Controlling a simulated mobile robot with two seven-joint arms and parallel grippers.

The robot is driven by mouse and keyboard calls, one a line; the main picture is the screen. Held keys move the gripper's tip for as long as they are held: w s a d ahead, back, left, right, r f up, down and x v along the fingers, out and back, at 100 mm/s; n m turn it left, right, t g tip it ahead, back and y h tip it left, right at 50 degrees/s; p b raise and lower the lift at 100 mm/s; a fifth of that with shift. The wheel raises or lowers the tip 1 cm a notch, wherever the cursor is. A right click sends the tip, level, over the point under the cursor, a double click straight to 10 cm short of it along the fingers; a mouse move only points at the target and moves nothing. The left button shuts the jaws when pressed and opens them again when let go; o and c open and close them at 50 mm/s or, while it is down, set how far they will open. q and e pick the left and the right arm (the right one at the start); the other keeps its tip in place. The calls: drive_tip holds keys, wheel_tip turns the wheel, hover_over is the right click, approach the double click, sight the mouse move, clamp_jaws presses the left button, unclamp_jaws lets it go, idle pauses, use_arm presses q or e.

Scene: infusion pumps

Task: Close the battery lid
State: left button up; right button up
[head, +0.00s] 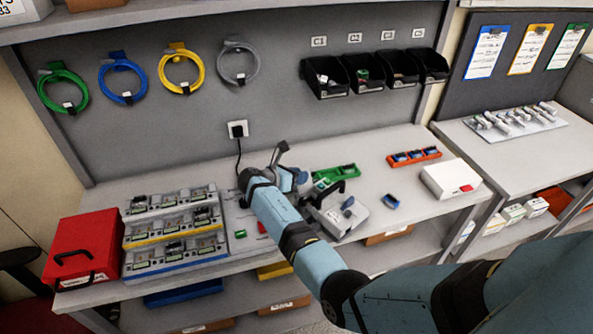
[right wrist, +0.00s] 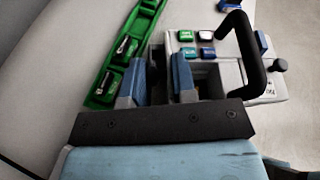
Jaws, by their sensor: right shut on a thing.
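The infusion pump (head: 345,222) is a light grey box with a black handle and a dark knob, standing near the front of the bench. In the right wrist view, the pump (right wrist: 262,82) shows colored keys and the black handle (right wrist: 248,52) to the right of my fingers. My right gripper (head: 303,180) is at the pump's left side; its blue-grey fingers (right wrist: 161,80) are shut on a thin dark grey part that looks like the battery lid (right wrist: 157,72). The lid's hinge and the battery bay are mostly hidden by the fingers. My left gripper is out of view.
A green battery tray (head: 336,173) lies right behind the pump. A blue battery (head: 391,201), an orange tray (head: 415,158) and a white box (head: 451,179) lie to the right.

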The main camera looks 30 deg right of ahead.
drive_tip(key=shift+s+m, duration=0.15)
drive_tip(key=shift+m, duration=0.15)
drive_tip(key=o, duration=0.8)
drive_tip(key=shift+d, duration=0.1)
drive_tip(key=shift+o, duration=0.2)
drive_tip(key=shift+r, duration=0.1)
